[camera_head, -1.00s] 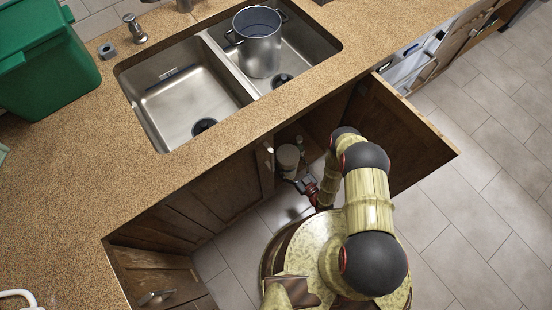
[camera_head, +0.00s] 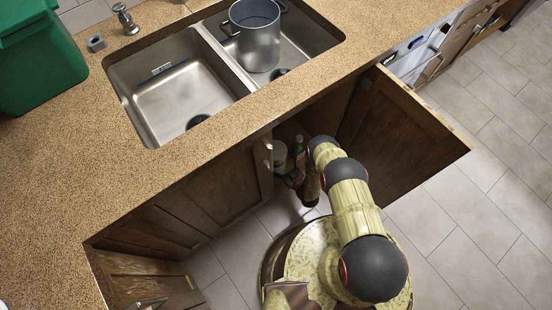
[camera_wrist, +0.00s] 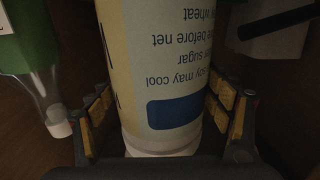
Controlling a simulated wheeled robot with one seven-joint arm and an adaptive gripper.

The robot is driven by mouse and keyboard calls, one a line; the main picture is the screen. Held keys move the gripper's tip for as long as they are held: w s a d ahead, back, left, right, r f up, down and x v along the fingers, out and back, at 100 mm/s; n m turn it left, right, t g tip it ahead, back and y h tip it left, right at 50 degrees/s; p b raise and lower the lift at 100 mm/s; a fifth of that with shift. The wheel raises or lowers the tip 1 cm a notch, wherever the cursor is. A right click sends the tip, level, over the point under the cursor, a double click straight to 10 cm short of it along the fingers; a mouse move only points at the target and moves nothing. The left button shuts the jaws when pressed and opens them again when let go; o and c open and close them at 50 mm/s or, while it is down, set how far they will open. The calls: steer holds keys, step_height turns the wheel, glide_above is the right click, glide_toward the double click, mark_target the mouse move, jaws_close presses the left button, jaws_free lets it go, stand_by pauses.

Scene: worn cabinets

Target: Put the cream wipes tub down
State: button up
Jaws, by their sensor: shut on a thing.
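The cream wipes tub (camera_wrist: 165,75) fills the middle of the wrist view, with upside-down printed text, a dark blue patch and a white end nearest my gripper. My gripper (camera_wrist: 165,110) is shut on it, with a yellow-padded finger on each side. In the head view the tub (camera_head: 279,153) shows as a small pale shape inside the open cabinet under the sink. My gripper (camera_head: 292,179) is beside it at the cabinet opening, partly hidden by my arm. Whether the tub touches the cabinet floor cannot be seen.
A bottle with a green label (camera_wrist: 35,60) stands left of the tub, and a white object (camera_wrist: 275,35) with a dark bar is at right. The open cabinet door (camera_head: 405,130) borders my arm on the right. The counter edge (camera_head: 215,155) overhangs the opening.

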steer(key=shift+w, duration=0.1)
steer(key=o, duration=1.6)
steer(key=shift+f, duration=0.15)
steer(key=shift+o, duration=0.4)
steer(key=p+v, duration=0.1)
steer(key=v, duration=0.4)
steer(key=p+v, duration=0.2)
steer(key=v, duration=0.3)
steer(key=shift+s+d+r, duration=0.2)
steer(key=shift+s+d, duration=0.05)
steer(key=shift+d, duration=0.05)
steer(key=shift+s+d, duration=0.3)
steer(key=shift+s, duration=0.35)
